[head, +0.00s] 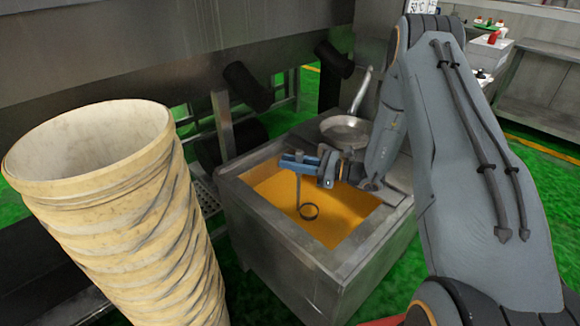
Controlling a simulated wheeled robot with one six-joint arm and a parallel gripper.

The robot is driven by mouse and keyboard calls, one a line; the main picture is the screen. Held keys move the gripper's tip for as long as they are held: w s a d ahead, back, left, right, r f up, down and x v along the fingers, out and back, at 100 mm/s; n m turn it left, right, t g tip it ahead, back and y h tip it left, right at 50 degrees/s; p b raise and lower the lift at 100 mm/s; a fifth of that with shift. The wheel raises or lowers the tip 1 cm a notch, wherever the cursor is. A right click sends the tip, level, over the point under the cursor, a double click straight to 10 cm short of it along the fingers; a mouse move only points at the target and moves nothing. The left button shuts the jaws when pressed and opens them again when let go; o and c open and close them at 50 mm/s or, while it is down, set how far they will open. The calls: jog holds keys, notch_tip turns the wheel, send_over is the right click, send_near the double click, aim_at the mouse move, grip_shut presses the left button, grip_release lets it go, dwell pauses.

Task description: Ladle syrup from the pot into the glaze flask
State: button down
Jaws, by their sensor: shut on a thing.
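The pot is a square steel vat (290,250) with orange syrup (347,220) inside, in the middle of the head view. My gripper (298,161), with blue fingers, is over the vat's back part. It is shut on the upper end of a thin grey ladle (299,190) that hangs down toward the syrup. The ladle's round cup (309,211) shows as a dark rim with orange inside, at or close to the syrup surface; I cannot tell how deep it sits. I cannot make out a glaze flask for certain.
A metal pan (345,130) with a raised handle sits at the vat's back edge. A large steel machine (140,50) fills the back left. Green floor shows around the vat. Red-capped bottles (492,38) stand far right.

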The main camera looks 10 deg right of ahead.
notch_tip(320, 180, up, 18)
jog(key=p, duration=0.9)
jog(key=shift+r+p, duration=0.2)
jog(key=shift+p, duration=0.15)
dwell(1.0)
